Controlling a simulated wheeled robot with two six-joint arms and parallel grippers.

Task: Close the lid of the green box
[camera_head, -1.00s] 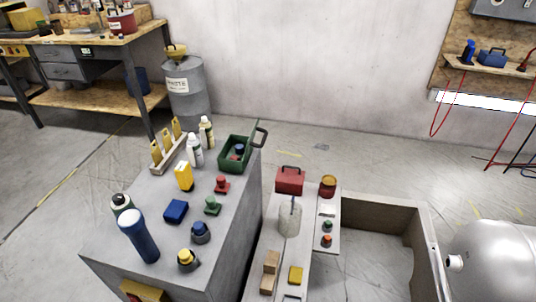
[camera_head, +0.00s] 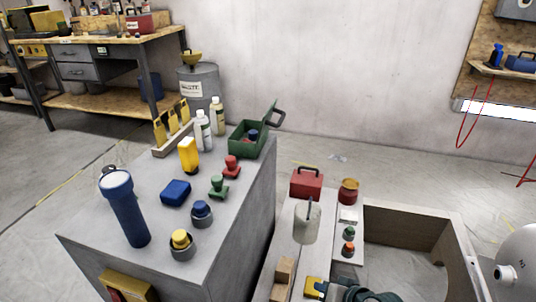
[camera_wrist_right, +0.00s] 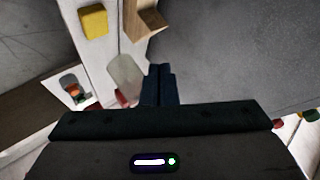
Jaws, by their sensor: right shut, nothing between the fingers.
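The green box (camera_head: 240,146) stands at the far right corner of the grey cabinet top in the head view. Its lid (camera_head: 266,113) is open and tilted up on the right side, with a dark handle (camera_head: 277,118) sticking out. A blue piece (camera_head: 253,134) shows inside the box. My right gripper (camera_head: 322,287) is at the bottom edge of the head view, low over the white bench and far from the box. Its blue fingers are together and empty in the right wrist view (camera_wrist_right: 159,83). My left gripper is not in view.
On the cabinet top (camera_head: 110,220) stand a blue flashlight (camera_head: 127,212), a yellow case (camera_head: 189,156), white bottles (camera_head: 203,130) and coloured knobs. The bench holds a red toolbox (camera_head: 306,184), a pale cylinder (camera_head: 307,223) and a yellow block (camera_head: 311,289). An open crate (camera_head: 410,218) is at right.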

